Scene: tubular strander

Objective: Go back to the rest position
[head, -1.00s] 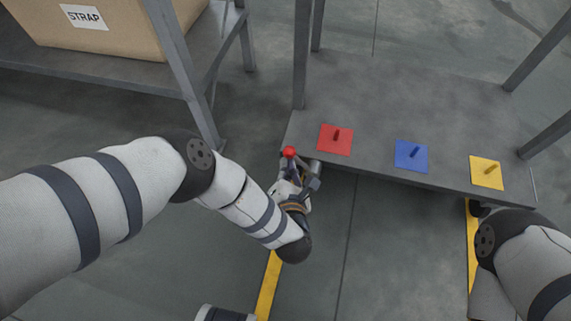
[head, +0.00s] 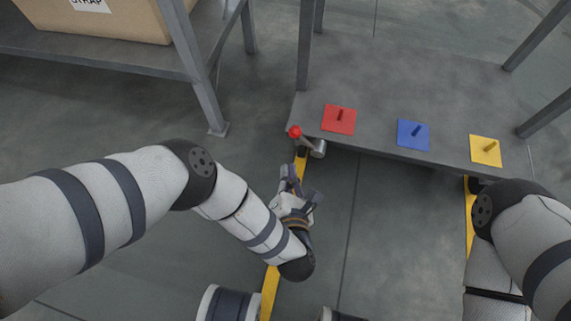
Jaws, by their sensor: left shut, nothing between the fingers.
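My left gripper (head: 301,183) is shut and empty, over the floor just in front of the grey cart shelf (head: 415,75). It is apart from a lever with a red ball knob (head: 295,132) at the shelf's front left corner. My left arm reaches in from the left with its elbow bent. My right arm shows at the right edge, but its gripper is out of view.
A red plate (head: 339,120), a blue plate (head: 413,135) and a yellow plate (head: 485,151), each with a peg, lie along the shelf's front. A cardboard box (head: 110,22) stands on a rack at upper left. Yellow lines (head: 269,290) mark the open floor.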

